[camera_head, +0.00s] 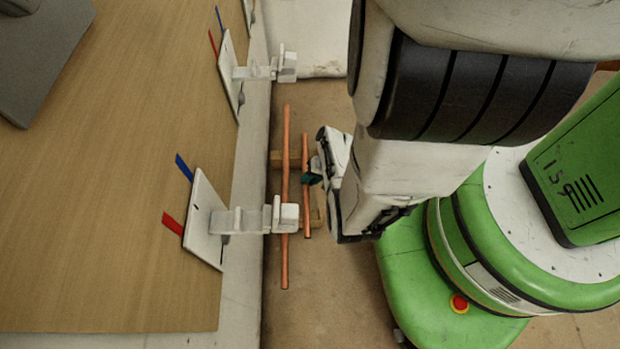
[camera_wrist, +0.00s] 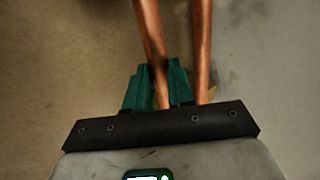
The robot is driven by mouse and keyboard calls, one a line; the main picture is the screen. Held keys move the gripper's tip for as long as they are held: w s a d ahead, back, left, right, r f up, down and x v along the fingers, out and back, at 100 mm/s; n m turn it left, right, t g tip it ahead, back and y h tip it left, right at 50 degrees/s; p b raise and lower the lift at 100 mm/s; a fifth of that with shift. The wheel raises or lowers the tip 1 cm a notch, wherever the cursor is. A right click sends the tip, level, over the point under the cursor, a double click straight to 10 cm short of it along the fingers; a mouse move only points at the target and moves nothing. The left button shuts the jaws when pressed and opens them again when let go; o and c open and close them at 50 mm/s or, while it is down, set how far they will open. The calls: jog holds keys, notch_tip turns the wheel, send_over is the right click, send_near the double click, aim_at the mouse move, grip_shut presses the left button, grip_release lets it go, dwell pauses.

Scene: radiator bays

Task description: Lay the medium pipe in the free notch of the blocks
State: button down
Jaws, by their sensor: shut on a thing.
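Two copper pipes show in the head view. The shorter pipe (camera_head: 306,215) is held by my gripper (camera_head: 312,173), whose teal fingers are shut around it. In the wrist view this held pipe (camera_wrist: 150,35) runs between the fingers (camera_wrist: 158,88). The longer pipe (camera_head: 285,260) lies to its left, roughly parallel and apart; in the wrist view the other pipe (camera_wrist: 203,45) passes at the right finger. Wooden blocks (camera_head: 277,158) show beneath the pipes, with another piece (camera_head: 318,212) lower down.
Red (camera_head: 172,224) and blue (camera_head: 184,167) tabs sit by the bracket plates. The floor (camera_head: 330,300) below the pipes is clear.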

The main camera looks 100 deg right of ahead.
jog(key=c, duration=0.9)
grip_release()
jog(key=p+v, duration=0.6)
jog(key=v, duration=0.4)
jog(key=shift+s+r, duration=0.2)
jog(key=shift+r, duration=0.1)
jog(key=shift+a, duration=0.1)
